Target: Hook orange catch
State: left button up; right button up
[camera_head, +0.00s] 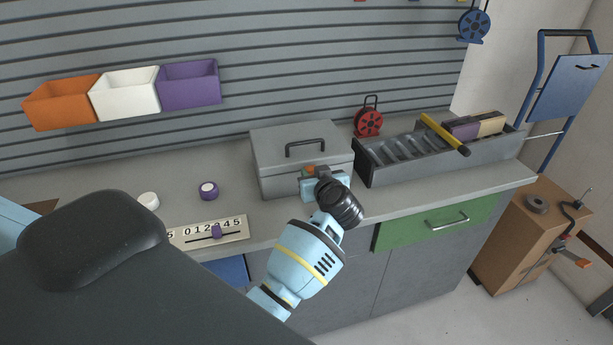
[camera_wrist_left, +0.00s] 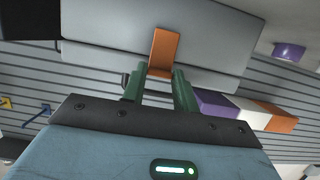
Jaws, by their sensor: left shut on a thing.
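The grey toolbox (camera_head: 280,170) stands on the bench with its lid down and a black handle on top. Its orange catch (camera_head: 309,169) is on the front face, mostly covered by my gripper. In the left wrist view, the orange catch (camera_wrist_left: 164,48) spans the seam between the toolbox's two parts (camera_wrist_left: 215,40). My left gripper (camera_head: 314,176) is at the toolbox front. Its green fingers (camera_wrist_left: 160,76) are shut on the end of the catch, one finger on each side. Whether the catch is hooked cannot be told. My right gripper is not in view.
A long grey tray (camera_head: 400,172) with a yellow-handled tool stands close right of the toolbox, a red reel (camera_head: 368,122) behind it. A purple roll (camera_head: 208,190) and a slider panel (camera_head: 208,232) are to the left. Coloured bins (camera_head: 125,92) hang on the wall.

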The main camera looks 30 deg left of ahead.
pick_arm(q)
jog(key=shift+a, duration=0.1)
jog(key=shift+r, duration=0.1)
jog(key=o, duration=1)
jog(key=shift+r+v, duration=0.2)
jog(key=shift+v, duration=3.7)
